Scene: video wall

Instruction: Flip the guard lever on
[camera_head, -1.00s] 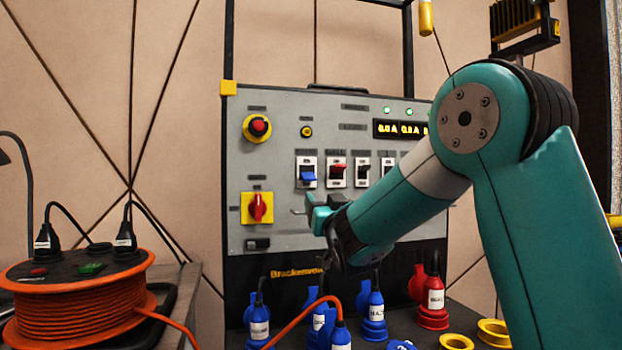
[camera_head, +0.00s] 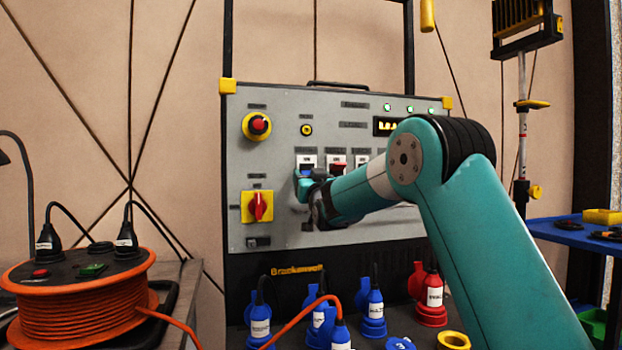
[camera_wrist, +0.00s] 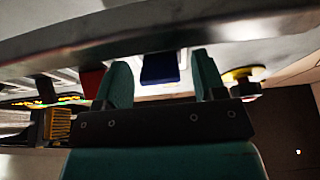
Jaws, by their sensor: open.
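The grey panel (camera_head: 350,112) carries a row of breaker levers. A blue lever (camera_head: 307,168) is at the left of the row, mostly hidden behind my gripper in the head view. A red lever (camera_head: 338,165) is just right of it; others are hidden by my arm. Their small labels are unreadable, so I cannot tell which is the guard lever. My gripper (camera_head: 303,184) is at the panel, in front of the blue lever. In the wrist view, the blue lever (camera_wrist: 160,69) shows between the two open fingers (camera_wrist: 165,80), with the red lever (camera_wrist: 92,82) outside them. Contact cannot be told.
A red rotary switch on a yellow plate (camera_head: 257,206) sits left of my gripper, with a red stop button (camera_head: 258,126) above. Blue plugs (camera_head: 373,314) and a red plug (camera_head: 432,300) stand below. An orange cable reel (camera_head: 80,300) is at left.

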